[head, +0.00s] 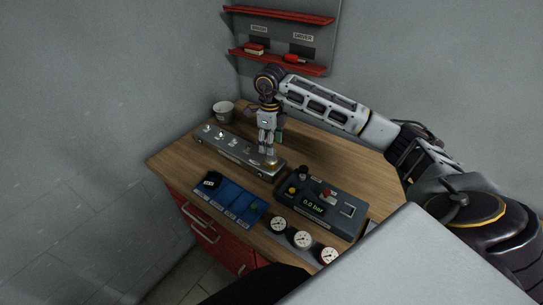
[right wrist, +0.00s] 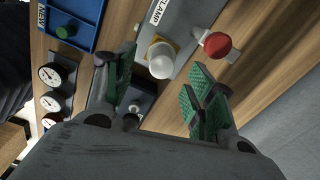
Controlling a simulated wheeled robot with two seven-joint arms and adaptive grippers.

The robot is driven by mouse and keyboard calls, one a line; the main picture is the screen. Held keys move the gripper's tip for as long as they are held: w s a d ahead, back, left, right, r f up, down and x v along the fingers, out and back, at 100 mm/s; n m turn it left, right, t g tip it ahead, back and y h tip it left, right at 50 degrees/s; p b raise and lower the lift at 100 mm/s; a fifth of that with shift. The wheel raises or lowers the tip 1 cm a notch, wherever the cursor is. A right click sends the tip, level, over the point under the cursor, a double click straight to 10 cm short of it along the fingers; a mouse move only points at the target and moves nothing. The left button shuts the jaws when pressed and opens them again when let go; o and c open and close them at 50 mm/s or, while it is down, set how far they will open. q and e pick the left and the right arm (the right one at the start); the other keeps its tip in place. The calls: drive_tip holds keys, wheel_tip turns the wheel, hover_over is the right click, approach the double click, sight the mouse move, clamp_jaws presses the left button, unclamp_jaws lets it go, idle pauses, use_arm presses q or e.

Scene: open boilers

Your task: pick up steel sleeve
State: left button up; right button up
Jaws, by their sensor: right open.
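My right gripper (head: 271,138) points down over the right end of a long grey fixture (head: 228,154). In the right wrist view its green-padded fingers (right wrist: 160,98) are spread wide, with nothing held between them. A pale, round-ended cylinder (right wrist: 161,60) stands on the grey fixture plate marked CLAMP, beyond the fingertips and roughly between them. It may be the steel sleeve, but I cannot tell for sure. A yellowish part shows behind it. Small silver fittings (head: 220,134) stand along the fixture's left part. My left gripper is not in view.
A red knob (right wrist: 217,44) sits beside the cylinder, close to the right finger. A blue compartment tray (head: 229,199), a control box reading 0.0 bar (head: 318,207) and round gauges (head: 302,239) are in front. A white cup (head: 223,112) stands behind. Red shelves (head: 280,59) hang on the wall.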

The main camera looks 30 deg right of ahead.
drive_tip(key=shift+f, duration=0.3)
drive_tip(key=shift+d+f+p, duration=0.2)
drive_tip(key=shift+f+p, duration=0.45)
drive_tip(key=shift+f, duration=1.8)
drive_tip(key=c, duration=1.2)
drive_tip(key=shift+o, duration=0.2)
drive_tip(key=shift+r, duration=0.1)
drive_tip(key=shift+r+b, duration=0.75)
drive_tip(key=shift+r, duration=4.15)
